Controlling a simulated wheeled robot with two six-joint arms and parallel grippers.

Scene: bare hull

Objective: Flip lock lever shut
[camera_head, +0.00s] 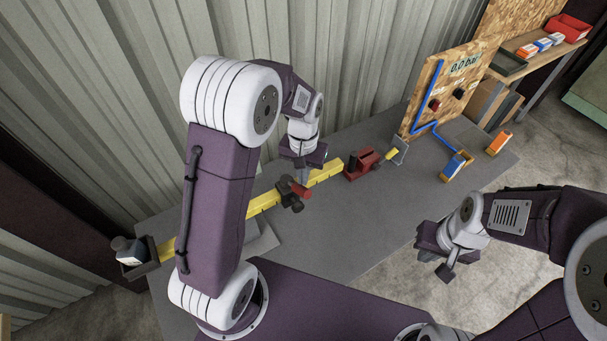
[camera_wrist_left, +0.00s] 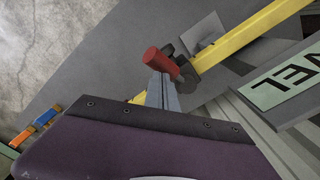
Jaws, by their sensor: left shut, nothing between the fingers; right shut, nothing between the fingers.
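A red-handled lever (camera_head: 300,190) with a dark hub sits on a long yellow bar (camera_head: 264,203) on the grey table. In the left wrist view the red handle (camera_wrist_left: 156,60) sticks out from the dark hub, beside the yellow bar (camera_wrist_left: 235,42). My left gripper (camera_head: 302,176) is shut and empty, its fingers pointing down just at the lever. In the left wrist view its fingertips (camera_wrist_left: 161,80) overlap the lower side of the handle and hub; I cannot tell whether they touch. My right gripper (camera_head: 436,264) is shut and empty, off to the right, away from the lever.
A red block device (camera_head: 364,163) stands right of the lever. A board (camera_head: 447,85) with a blue pipe and a "0.0 bar" display stands at the back right. Small orange-and-blue boxes (camera_head: 456,166) lie near it. A ribbed wall (camera_head: 330,60) bounds the back.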

